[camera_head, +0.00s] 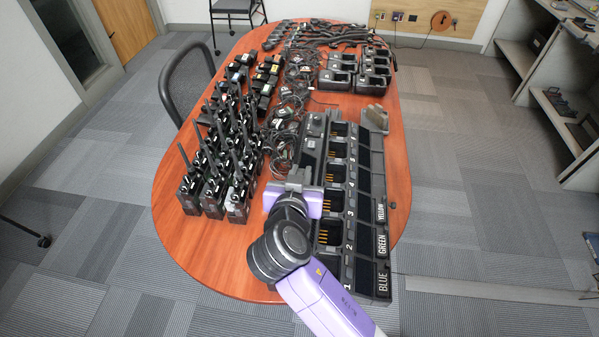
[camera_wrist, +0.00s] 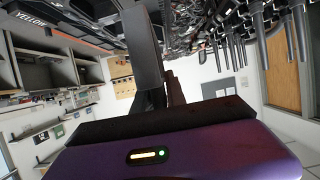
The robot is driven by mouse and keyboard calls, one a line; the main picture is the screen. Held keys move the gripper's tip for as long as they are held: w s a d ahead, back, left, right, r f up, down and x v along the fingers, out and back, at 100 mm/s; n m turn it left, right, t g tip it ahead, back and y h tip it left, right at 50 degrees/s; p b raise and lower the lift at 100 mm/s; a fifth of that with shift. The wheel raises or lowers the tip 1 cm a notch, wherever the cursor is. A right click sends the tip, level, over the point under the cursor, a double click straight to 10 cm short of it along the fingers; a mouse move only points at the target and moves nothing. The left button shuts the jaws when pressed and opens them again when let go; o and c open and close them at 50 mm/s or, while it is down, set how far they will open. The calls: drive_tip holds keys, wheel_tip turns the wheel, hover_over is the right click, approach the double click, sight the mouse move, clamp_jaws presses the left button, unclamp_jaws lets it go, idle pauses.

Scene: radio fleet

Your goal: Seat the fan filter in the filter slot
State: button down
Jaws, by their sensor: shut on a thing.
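My gripper (camera_head: 304,176) is over the left edge of the long black charger, beside the pockets. It is shut on a flat grey piece (camera_wrist: 140,45), which I take to be the fan filter. In the wrist view this piece stands out past the dark finger ends, and its far end is cut off at the top. In the head view it is small and hard to separate from the gripper. The charger (camera_head: 345,215) has a row of numbered pockets. I cannot make out the filter slot; my gripper and arm cover part of the charger's near left side.
Several upright radios with antennas (camera_head: 215,165) stand close on the left. Coiled cables (camera_head: 290,110) lie just beyond my gripper. Smaller chargers (camera_head: 358,72) stand at the far right. A grey-brown block (camera_head: 376,118) is at the charger's far end. Bare table (camera_head: 185,240) shows at the near left.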

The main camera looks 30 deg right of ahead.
drive_tip(key=shift+f+b, duration=2.6)
drive_tip(key=shift+f, duration=0.3)
drive_tip(key=shift+f+b, duration=2.2)
drive_tip(key=shift+f, duration=0.1)
drive_tip(key=c, duration=1.3)
unclamp_jaws()
drive_tip(key=shift+s+a+r, duration=0.1)
drive_tip(key=v, duration=0.7)
drive_tip(key=shift+s+a+r, duration=0.15)
drive_tip(key=shift+s, duration=0.1)
